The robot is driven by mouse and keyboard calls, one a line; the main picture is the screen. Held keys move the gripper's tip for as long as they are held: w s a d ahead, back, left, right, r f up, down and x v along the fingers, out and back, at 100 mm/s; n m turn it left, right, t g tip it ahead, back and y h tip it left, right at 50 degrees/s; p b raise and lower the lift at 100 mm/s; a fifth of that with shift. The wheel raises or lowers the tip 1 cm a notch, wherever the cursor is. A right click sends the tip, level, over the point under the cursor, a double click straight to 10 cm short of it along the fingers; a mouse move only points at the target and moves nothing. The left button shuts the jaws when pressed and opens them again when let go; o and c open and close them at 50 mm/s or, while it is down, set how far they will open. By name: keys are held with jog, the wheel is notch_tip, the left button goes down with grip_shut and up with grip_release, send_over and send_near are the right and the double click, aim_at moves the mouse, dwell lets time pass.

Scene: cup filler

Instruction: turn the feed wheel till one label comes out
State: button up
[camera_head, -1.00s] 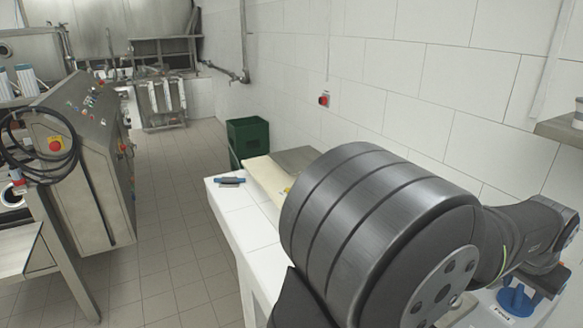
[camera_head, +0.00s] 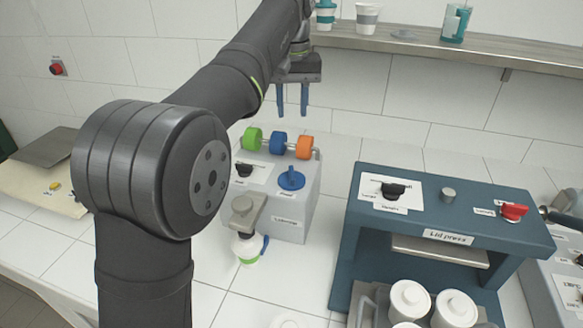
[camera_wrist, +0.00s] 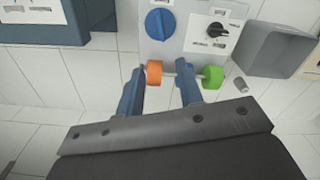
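A light grey machine (camera_head: 285,215) stands on the tiled counter. A rod along its top carries a green wheel (camera_head: 252,138), a blue wheel (camera_head: 278,143) and an orange wheel (camera_head: 304,147). A blue knob (camera_head: 291,178) and a black knob (camera_head: 244,169) sit on its face; the small labels are too blurred to show which part is the feed wheel. My gripper (camera_head: 293,108) is open and empty above the wheels, its blue fingers pointing down. In the wrist view, the orange wheel (camera_wrist: 154,73) shows between the fingers; the green wheel (camera_wrist: 212,77) is beside them. I see no label coming out.
A dark blue lid press (camera_head: 440,225) is to the right, with white cups (camera_head: 410,299) below. A shelf (camera_head: 420,45) with cups runs along the wall above.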

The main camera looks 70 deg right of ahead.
aim_at(292, 172)
notch_tip(292, 172, down, 17)
jog(key=shift+f, duration=0.1)
dwell(0.5)
grip_shut()
